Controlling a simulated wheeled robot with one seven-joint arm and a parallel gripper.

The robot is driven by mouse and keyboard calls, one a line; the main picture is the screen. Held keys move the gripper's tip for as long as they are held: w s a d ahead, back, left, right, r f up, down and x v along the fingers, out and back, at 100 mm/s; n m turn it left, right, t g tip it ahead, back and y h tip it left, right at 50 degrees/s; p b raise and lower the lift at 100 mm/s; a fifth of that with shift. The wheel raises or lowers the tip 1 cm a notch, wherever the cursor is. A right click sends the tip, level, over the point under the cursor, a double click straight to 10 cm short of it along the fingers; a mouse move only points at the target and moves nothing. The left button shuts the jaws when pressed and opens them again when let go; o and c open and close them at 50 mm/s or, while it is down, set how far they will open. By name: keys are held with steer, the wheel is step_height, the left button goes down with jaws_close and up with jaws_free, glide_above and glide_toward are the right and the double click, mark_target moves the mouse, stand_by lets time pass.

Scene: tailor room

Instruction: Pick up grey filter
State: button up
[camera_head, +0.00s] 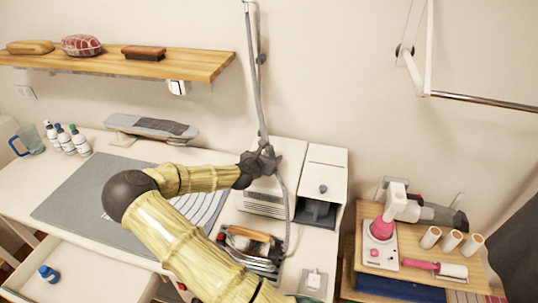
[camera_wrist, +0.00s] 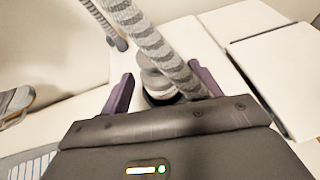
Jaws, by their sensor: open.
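My gripper (camera_head: 262,160) is in front of the white vented box at the back of the table, beside a hanging hose. In the wrist view, my gripper (camera_wrist: 161,72) is open, with its two purple fingers apart. A grey rounded, stepped piece (camera_wrist: 154,80) shows between and beyond the fingers. It may be the grey filter, but I cannot tell for sure. The striped hose (camera_wrist: 160,40) crosses in front of part of it. I cannot tell whether either finger touches it. In the head view my arm and gripper hide that spot.
The white vented box (camera_head: 263,203) stands beside a white cabinet (camera_head: 325,165) with a dark knob. An iron (camera_head: 250,240) sits in front of them. The hose (camera_head: 257,90) hangs from above close to my gripper. A wooden side table (camera_head: 371,220) is at right.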

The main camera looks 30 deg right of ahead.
steer(key=shift+w+d+f, duration=0.25)
steer(key=shift+w+d, duration=0.1)
steer(key=shift+d, duration=0.25)
steer(key=c, duration=1.1)
steer(key=shift+r, duration=0.15)
step_height(320, 180, up, 10)
steer(key=shift+f+b, duration=0.15)
steer(key=shift+b, duration=0.9)
